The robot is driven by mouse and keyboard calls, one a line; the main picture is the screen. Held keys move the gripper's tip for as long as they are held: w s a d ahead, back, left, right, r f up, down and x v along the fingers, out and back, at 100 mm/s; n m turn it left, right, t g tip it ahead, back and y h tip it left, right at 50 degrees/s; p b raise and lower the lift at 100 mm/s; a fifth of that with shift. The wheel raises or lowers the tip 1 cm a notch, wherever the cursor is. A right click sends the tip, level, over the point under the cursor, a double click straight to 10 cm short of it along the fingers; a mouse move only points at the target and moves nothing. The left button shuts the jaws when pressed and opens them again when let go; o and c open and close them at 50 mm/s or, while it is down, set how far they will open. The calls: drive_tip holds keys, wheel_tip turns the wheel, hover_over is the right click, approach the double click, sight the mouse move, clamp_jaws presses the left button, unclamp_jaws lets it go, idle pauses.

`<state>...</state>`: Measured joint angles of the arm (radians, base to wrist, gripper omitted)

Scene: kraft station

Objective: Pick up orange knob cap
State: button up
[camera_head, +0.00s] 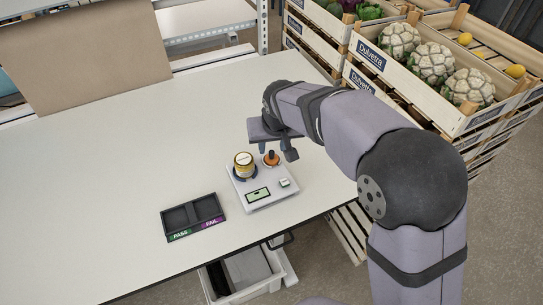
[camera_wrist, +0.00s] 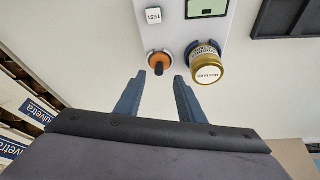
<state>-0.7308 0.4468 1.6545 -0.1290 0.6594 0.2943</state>
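The orange knob cap (camera_head: 271,159) sits on the back right of a white test device, with a dark stem standing up from it. In the wrist view the knob cap (camera_wrist: 160,61) lies just beyond my fingertips, roughly between their lines. My gripper (camera_wrist: 165,75) is open, and nothing is between its fingers. In the head view my gripper (camera_head: 272,148) is over the back edge of the device, close to the knob. The white device (camera_head: 278,199) also has a display and a TEST button (camera_wrist: 153,16).
A jar with a gold lid (camera_head: 243,160) stands on the device beside the knob, close to one finger in the wrist view (camera_wrist: 206,72). A black PASS/FAIL tray (camera_head: 193,216) lies to the left. Cauliflower crates (camera_head: 370,85) stand at the right.

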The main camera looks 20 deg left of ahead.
sight(272, 152)
drive_tip(key=shift+w+f+p, duration=0.15)
drive_tip(key=shift+f+p, duration=0.4)
drive_tip(key=shift+p, duration=0.15)
drive_tip(key=shift+p+x, duration=0.9)
drive_tip(key=shift+x, duration=1.15)
drive_tip(key=shift+w, duration=0.1)
drive_tip(key=shift+r, duration=0.1)
clamp_jaws()
